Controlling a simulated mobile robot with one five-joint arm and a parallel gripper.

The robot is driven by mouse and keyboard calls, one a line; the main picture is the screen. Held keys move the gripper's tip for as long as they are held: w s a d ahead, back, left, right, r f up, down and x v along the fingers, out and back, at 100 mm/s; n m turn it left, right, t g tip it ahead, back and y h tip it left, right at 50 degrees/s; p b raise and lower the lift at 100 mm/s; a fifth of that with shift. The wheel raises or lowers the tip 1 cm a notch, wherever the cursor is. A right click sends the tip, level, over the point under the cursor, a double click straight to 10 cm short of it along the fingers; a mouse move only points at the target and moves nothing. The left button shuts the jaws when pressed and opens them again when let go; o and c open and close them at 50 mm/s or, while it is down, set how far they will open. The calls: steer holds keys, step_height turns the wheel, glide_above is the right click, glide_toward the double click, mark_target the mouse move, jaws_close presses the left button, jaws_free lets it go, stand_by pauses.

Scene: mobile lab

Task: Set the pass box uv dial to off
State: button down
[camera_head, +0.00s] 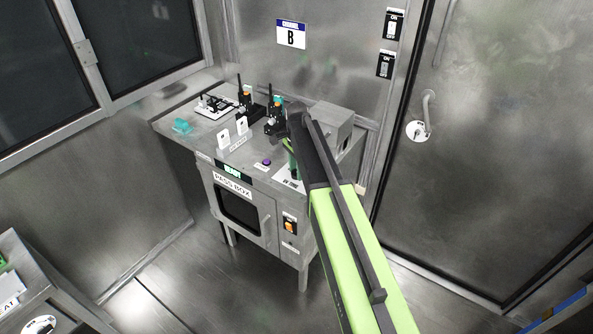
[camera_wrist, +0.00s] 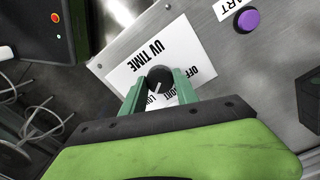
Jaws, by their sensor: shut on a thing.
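The UV dial is a black round knob (camera_wrist: 159,77) on a white plate (camera_wrist: 125,73) marked "UV TIME". The word "OFF" reads upside down to the right of the knob, and other labels below it are partly hidden by my fingers. A pale mark shows on the knob's lower part; its exact setting is hard to tell. My gripper (camera_wrist: 159,88) has its green fingers on both sides of the knob, shut on it. In the head view my gripper (camera_head: 293,165) reaches down to the top of the pass box (camera_head: 213,192), and my arm hides the knob.
A purple button (camera_wrist: 247,20) sits near the plate and also shows in the head view (camera_head: 266,162). A grey box (camera_head: 332,122) stands close behind my gripper. Black devices (camera_head: 246,98) with antennas and white label tags stand on the bench top. A door is at right.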

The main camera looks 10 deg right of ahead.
steer(key=n, duration=0.5)
steer(key=shift+n, duration=0.3)
steer(key=n, duration=1.1)
steer(key=shift+n, duration=0.3)
steer(key=n, duration=0.5)
steer(key=shift+n, duration=0.4)
steer(key=c, duration=0.9)
jaws_free()
steer(key=shift+c, duration=0.2)
